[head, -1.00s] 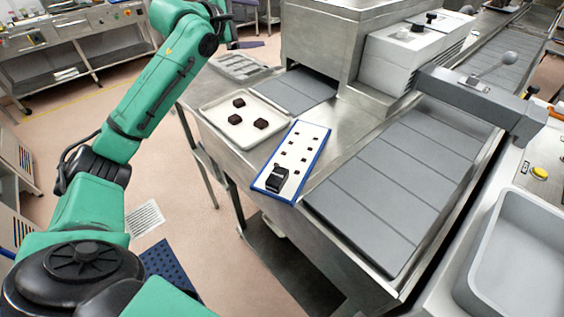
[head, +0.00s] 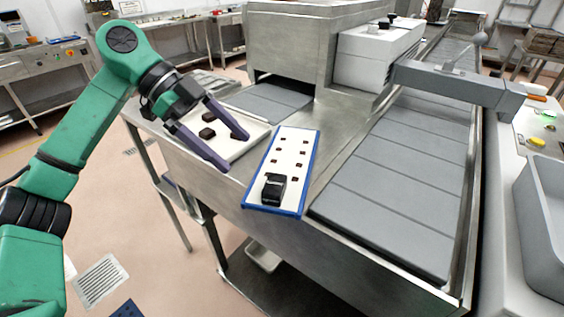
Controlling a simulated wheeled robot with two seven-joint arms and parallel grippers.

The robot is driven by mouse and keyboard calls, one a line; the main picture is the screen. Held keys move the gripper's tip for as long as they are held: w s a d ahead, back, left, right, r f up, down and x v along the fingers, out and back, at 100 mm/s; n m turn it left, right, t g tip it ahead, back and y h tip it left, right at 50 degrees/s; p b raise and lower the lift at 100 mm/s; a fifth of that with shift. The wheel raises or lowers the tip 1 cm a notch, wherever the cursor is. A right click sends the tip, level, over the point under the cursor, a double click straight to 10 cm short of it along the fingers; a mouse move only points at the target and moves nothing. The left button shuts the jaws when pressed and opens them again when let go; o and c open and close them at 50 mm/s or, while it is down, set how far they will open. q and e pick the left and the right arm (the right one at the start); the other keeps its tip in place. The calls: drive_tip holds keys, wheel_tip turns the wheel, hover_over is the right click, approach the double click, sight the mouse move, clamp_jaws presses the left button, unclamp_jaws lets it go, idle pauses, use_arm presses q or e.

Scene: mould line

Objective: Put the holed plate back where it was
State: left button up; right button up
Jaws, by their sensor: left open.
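The holed plate (head: 288,158) is white with a blue rim and rows of small dark holes. It lies on the steel bench between the white tray and the grey slatted belt, its near end at the bench edge. A black block-like handle (head: 273,189) stands on its near end. My left gripper (head: 238,152) is open and empty. Its two purple-grey fingers reach over the white tray, left of the plate and apart from it. My right gripper is out of view.
The white tray (head: 250,138) holds dark chocolate pieces (head: 207,133), partly hidden by my left fingers. The grey belt (head: 390,175) runs along the right, under a grey crossbar (head: 450,83). A steel housing (head: 290,45) stands behind. A grey bin (head: 545,215) is far right.

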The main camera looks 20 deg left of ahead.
sight(273, 183)
use_arm(q)
drive_tip(key=p+x, duration=0.2)
drive_tip(key=x, duration=0.9)
drive_tip(key=shift+w+d+f, duration=0.1)
drive_tip(key=shift+w+f, duration=0.05)
drive_tip(key=shift+f, duration=0.05)
drive_tip(key=shift+d+f, duration=0.2)
drive_tip(key=shift+f, duration=0.05)
drive_tip(key=c, duration=1.1)
drive_tip(key=shift+w, duration=0.1)
clamp_jaws()
